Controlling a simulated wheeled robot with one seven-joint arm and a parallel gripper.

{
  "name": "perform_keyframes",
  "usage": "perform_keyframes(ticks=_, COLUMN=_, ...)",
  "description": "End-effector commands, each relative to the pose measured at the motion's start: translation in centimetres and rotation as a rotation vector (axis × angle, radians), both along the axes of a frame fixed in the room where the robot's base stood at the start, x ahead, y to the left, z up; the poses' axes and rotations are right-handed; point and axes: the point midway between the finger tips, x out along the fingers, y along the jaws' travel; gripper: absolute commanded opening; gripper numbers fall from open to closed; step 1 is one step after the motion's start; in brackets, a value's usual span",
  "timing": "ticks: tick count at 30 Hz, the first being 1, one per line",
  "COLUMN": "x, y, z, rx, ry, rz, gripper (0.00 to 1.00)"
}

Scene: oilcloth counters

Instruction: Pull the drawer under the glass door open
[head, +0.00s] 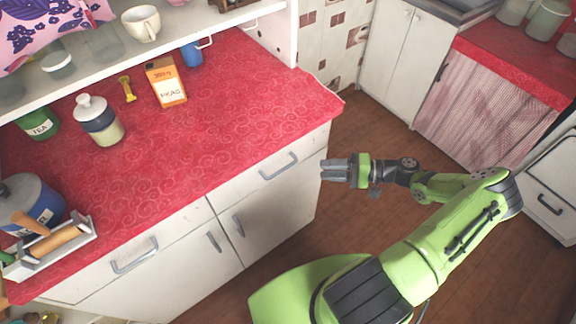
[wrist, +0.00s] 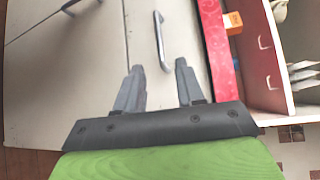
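A closed white drawer with a grey bar handle (head: 278,165) sits under the right end of the red counter. It fills the middle of the wrist view, with its handle (wrist: 161,42) ahead of my fingers. A second closed drawer, with handle (head: 134,255), is further left. I cannot make out a glass door in either view, so I cannot tell which drawer lies under it. My gripper (head: 324,170) is in front of the cabinet's right end. In the wrist view its two fingers (wrist: 158,75) are apart, with nothing between them, and the handle is beyond them.
Cupboard doors with handles (head: 238,225) are below the drawers. The red counter (head: 230,110) holds an orange box (head: 166,82), a jar (head: 98,121) and a blue pot (head: 33,200). A shelf (head: 180,30) hangs above. Brown floor (head: 345,240) is clear at right of the cabinet.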

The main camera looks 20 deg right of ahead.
Motion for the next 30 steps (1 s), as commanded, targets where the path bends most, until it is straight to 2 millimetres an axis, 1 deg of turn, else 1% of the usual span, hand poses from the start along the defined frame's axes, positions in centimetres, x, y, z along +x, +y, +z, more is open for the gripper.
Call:
perform_keyframes(ticks=1, x=0.5, y=1.3, z=-0.2, rx=0.003, ry=0.003, rz=0.006, gripper=0.38)
perform_keyframes(ticks=6, x=2.4, y=5.2, z=-0.8, rx=0.002, ry=0.002, rz=0.007, gripper=0.38)
perform_keyframes(ticks=9, x=3.5, y=7.3, z=-1.2, rx=0.003, ry=0.003, rz=0.006, gripper=0.38)
perform_keyframes(ticks=13, x=4.5, y=9.4, z=-1.6, rx=0.000, ry=0.003, rz=0.005, gripper=0.38)
perform_keyframes(ticks=15, x=4.9, y=10.1, z=-1.7, rx=0.000, ry=0.003, rz=0.003, gripper=0.38)
perform_keyframes(ticks=18, x=5.1, y=10.6, z=-1.8, rx=0.000, ry=0.003, rz=0.003, gripper=0.38)
perform_keyframes(ticks=24, x=5.2, y=10.6, z=-1.8, rx=-0.001, ry=0.003, rz=0.002, gripper=0.38)
perform_keyframes(ticks=25, x=5.2, y=10.6, z=-1.8, rx=-0.001, ry=0.003, rz=0.002, gripper=0.36)
perform_keyframes(ticks=30, x=5.2, y=10.6, z=-1.8, rx=-0.001, ry=0.003, rz=0.002, gripper=0.10)
